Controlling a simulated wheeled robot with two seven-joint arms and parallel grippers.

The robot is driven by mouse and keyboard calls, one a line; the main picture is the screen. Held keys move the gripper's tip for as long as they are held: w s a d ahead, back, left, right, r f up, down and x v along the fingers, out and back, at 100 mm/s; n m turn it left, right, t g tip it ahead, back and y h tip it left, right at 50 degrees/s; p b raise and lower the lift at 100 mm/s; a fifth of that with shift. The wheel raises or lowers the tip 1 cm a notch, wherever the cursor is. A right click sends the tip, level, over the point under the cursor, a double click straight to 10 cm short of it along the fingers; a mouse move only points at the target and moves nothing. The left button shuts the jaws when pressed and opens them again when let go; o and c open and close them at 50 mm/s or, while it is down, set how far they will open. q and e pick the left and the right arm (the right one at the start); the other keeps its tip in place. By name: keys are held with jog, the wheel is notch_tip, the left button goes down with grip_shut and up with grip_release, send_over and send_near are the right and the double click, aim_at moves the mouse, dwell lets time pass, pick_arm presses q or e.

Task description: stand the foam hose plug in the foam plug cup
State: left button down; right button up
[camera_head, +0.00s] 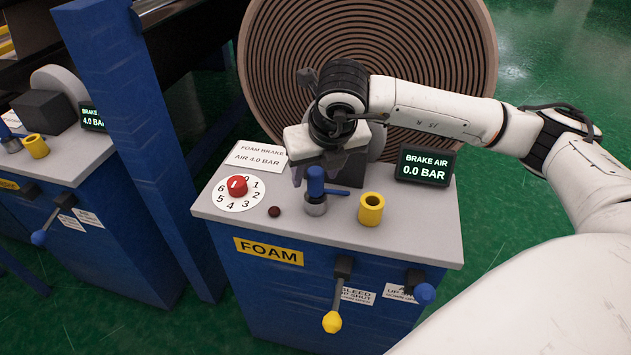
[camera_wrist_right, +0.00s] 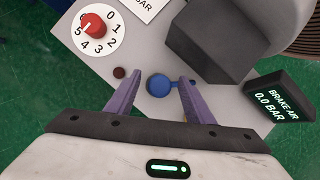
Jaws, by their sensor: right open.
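The foam hose plug, a blue T-shaped plug (camera_head: 316,182), stands upright in a small metal socket (camera_head: 316,208) on the grey top of the FOAM cabinet. The foam plug cup, a yellow open cup (camera_head: 371,209), stands to its right and looks empty. My right gripper (camera_head: 317,172) is open at the plug, with a finger on either side. In the right wrist view the blue plug (camera_wrist_right: 158,85) shows between the purple fingertips; I cannot tell whether they touch it. The yellow cup is mostly hidden there. My left gripper is out of view.
A red-knobbed dial (camera_head: 237,187) and a dark red button (camera_head: 274,211) lie left of the plug. A BRAKE AIR display (camera_head: 425,166) reads 0.0 BAR at the right. A large wound roll (camera_head: 440,50) stands behind. Levers with yellow and blue knobs project from the cabinet front.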

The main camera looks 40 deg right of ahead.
jog(key=c, duration=1.2)
grip_shut()
jog(key=shift+r, duration=0.1)
